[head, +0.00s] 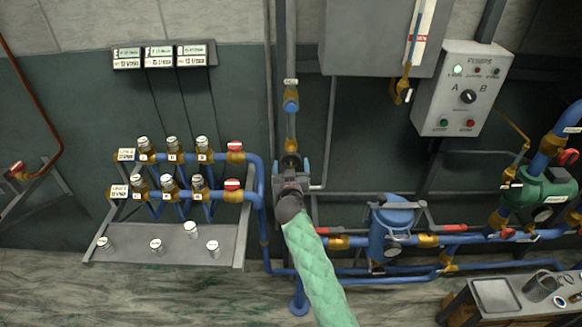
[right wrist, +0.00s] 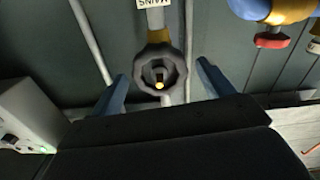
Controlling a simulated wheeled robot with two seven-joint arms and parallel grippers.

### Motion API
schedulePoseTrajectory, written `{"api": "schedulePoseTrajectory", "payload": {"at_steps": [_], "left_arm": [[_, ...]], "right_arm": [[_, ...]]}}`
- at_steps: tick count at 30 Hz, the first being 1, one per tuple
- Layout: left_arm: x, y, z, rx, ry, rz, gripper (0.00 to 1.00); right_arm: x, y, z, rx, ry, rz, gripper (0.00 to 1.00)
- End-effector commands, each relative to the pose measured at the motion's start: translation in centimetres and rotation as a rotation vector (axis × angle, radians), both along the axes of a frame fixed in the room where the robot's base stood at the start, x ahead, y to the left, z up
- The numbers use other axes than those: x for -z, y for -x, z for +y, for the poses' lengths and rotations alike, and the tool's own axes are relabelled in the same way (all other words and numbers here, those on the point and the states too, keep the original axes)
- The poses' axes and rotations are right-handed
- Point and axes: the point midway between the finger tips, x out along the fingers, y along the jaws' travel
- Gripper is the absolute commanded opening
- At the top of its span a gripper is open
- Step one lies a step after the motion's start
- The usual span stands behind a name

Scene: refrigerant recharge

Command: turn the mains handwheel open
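In the head view the handwheel (head: 291,160) shows small on the vertical pipe, partly hidden by my gripper. My right gripper (head: 290,172) is in front of it, at the end of the green-sleeved arm. In the right wrist view its two blue fingers (right wrist: 164,85) are apart, one on each side of the wheel, with visible gaps. Whether they reach its depth is unclear. My left gripper is not in view.
A manifold of blue pipes with several brass valves (head: 172,150) stands left, above a grey shelf (head: 170,240). A blue filter vessel (head: 390,235) and red-handled valves are right. A PUMPS control box (head: 462,88) hangs upper right. A bench (head: 520,300) stands lower right.

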Motion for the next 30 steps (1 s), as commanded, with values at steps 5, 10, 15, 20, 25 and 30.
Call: {"api": "schedulePoseTrajectory", "payload": {"at_steps": [5,10,15,20,25,30], "left_arm": [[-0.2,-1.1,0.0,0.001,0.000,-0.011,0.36],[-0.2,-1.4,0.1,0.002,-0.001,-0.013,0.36],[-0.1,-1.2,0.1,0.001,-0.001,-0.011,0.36],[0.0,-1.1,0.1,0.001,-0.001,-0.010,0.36],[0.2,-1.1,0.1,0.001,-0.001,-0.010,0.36],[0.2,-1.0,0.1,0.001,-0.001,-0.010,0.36]], "right_arm": [[0.0,0.0,0.0,0.000,0.000,0.000,0.80],[0.1,0.9,0.0,0.000,0.000,0.001,0.80],[0.1,2.6,0.0,0.000,-0.001,0.001,0.80],[0.1,4.1,0.0,0.000,-0.001,0.001,0.80],[0.1,5.8,0.0,0.000,-0.001,0.000,0.80],[0.0,6.8,0.0,0.001,-0.001,0.001,0.80]]}}
